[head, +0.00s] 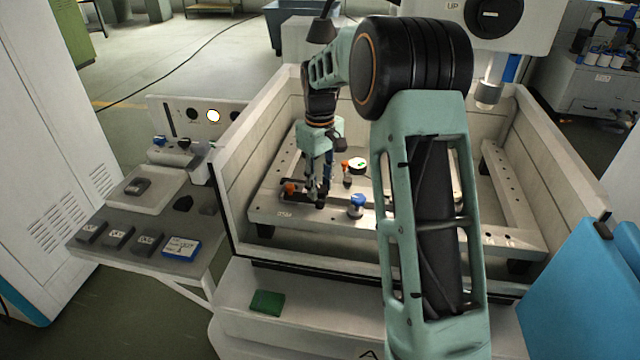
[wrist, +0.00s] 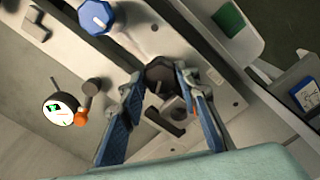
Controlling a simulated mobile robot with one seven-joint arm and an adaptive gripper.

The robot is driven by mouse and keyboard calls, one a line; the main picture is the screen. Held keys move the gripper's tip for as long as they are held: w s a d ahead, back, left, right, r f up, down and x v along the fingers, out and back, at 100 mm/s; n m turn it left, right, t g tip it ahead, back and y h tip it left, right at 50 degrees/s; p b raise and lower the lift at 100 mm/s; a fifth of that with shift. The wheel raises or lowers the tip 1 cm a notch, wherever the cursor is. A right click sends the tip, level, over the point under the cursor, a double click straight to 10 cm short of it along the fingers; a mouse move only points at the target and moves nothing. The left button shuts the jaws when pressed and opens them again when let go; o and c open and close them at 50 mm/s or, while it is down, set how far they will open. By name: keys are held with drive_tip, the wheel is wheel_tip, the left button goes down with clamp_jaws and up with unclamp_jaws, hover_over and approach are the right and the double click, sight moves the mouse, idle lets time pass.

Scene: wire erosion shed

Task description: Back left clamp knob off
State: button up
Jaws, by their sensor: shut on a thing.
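My gripper (head: 317,197) points down over the left part of the slotted work frame in the machine tank. In the wrist view its two blue-padded fingers (wrist: 161,82) are shut on a dark faceted knob (wrist: 160,71), one finger on each side. A dark clamp piece (wrist: 166,122) lies just below the knob between the fingers. A blue knob (head: 357,202) stands to the right on the frame and also shows in the wrist view (wrist: 97,15).
A round dial (head: 357,163) with an orange part (head: 345,166) stands close behind my gripper. The tank's walls (head: 228,180) surround the frame. A side table (head: 120,262) at left bears labelled dark blocks and a tray (head: 160,190). A green pad (head: 267,302) lies in front.

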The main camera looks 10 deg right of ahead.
sight(320, 188)
drive_tip(key=o, duration=1.1)
drive_tip(key=shift+o, duration=0.2)
wheel_tip(320, 188, up, 12)
